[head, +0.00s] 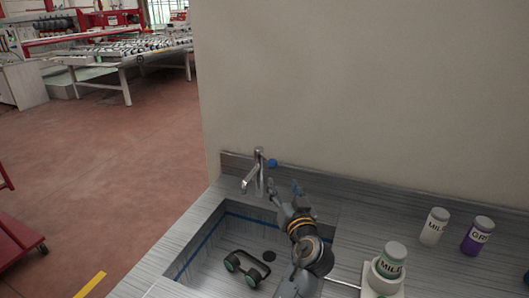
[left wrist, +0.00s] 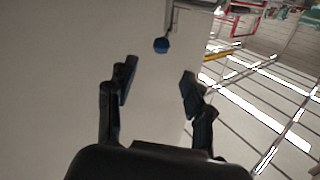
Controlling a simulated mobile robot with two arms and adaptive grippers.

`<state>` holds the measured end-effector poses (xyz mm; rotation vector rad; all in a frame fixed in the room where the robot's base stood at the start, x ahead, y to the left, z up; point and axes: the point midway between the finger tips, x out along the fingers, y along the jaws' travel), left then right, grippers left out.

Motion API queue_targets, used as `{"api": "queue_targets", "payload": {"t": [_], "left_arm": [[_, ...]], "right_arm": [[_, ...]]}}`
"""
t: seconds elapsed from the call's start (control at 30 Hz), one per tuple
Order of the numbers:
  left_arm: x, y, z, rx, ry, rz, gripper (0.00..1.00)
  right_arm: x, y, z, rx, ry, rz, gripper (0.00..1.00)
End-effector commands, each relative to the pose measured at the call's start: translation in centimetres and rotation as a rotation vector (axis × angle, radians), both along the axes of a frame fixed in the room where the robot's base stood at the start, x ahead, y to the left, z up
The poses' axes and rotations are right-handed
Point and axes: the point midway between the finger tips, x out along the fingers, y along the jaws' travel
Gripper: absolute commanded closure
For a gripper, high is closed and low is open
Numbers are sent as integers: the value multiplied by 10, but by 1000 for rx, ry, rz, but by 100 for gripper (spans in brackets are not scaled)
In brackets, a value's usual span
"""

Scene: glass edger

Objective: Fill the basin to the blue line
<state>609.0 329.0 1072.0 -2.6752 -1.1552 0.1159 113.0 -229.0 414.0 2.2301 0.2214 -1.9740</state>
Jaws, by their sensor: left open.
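The basin (head: 190,262) is sunk in the grey counter, with a blue line (head: 206,237) around its inner wall below the rim. I cannot make out any water in it. A metal tap (head: 259,178) stands at its back edge, with a blue knob (head: 272,163) on its right side. My left gripper (head: 284,190) is open and empty, just in front of the knob and apart from it. In the left wrist view the blue knob (left wrist: 161,46) shows beyond the open fingers (left wrist: 156,85), between their lines. My right gripper is not in view.
Dark goggles with green lenses (head: 246,266) lie in the basin near a dark drain (head: 269,256). To the right stand a white-lidded bottle (head: 434,227), a purple bottle (head: 477,237) and a green-labelled bottle (head: 391,261) in a white holder. A wall rises behind the counter.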

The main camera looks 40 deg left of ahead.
Motion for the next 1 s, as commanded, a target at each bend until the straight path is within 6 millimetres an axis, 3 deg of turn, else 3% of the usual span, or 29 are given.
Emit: {"api": "queue_targets", "payload": {"t": [0.07,0.17,0.3,0.43,0.57,0.7,0.83,1.0], "left_arm": [[-3,-8,0,-39,-14,9,48],[0,-5,0,-49,-18,14,48],[14,11,2,-45,-17,14,48],[33,32,1,-44,-16,14,48],[53,53,0,-44,-15,14,48],[70,72,-1,-44,-15,14,48],[82,84,-2,-45,-15,13,48],[89,91,-3,-47,-15,11,48]], "right_arm": [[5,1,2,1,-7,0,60],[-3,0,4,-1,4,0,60],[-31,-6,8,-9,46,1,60],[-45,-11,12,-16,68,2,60],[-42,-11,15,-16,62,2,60],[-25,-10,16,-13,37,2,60],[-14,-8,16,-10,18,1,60],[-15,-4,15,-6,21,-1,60]]}}
